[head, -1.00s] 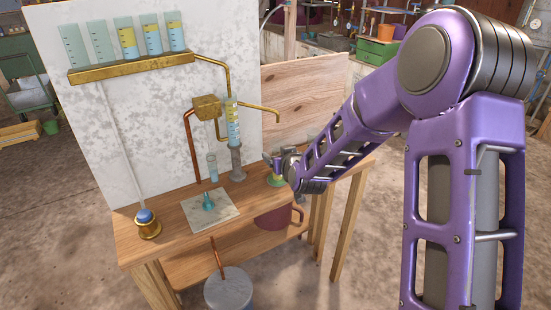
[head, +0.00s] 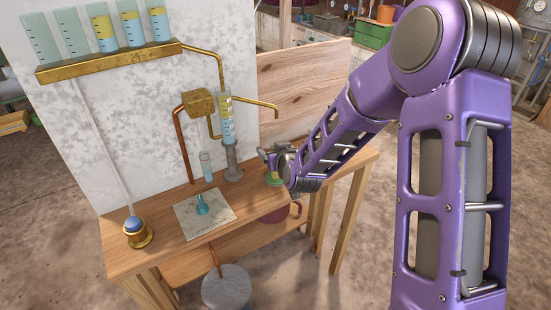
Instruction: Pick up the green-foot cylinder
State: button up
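The green-foot cylinder (head: 274,181) stands at the right part of the wooden bench top. Its green foot shows under my gripper; the rest of it is mostly hidden by the gripper and wrist. My gripper (head: 271,158) is at the cylinder, just above its foot. The fingers are small and partly hidden, so I cannot tell whether they are closed on it.
A grey-footed cylinder (head: 227,125) stands left of my gripper, below a brass spout. A small glass tube (head: 206,167) and a white plate with a teal piece (head: 202,208) are further left. A brass-based blue knob (head: 135,229) is at the left end. A board (head: 300,92) stands behind.

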grip_shut()
dwell(0.3)
jog(key=shift+r, duration=0.2)
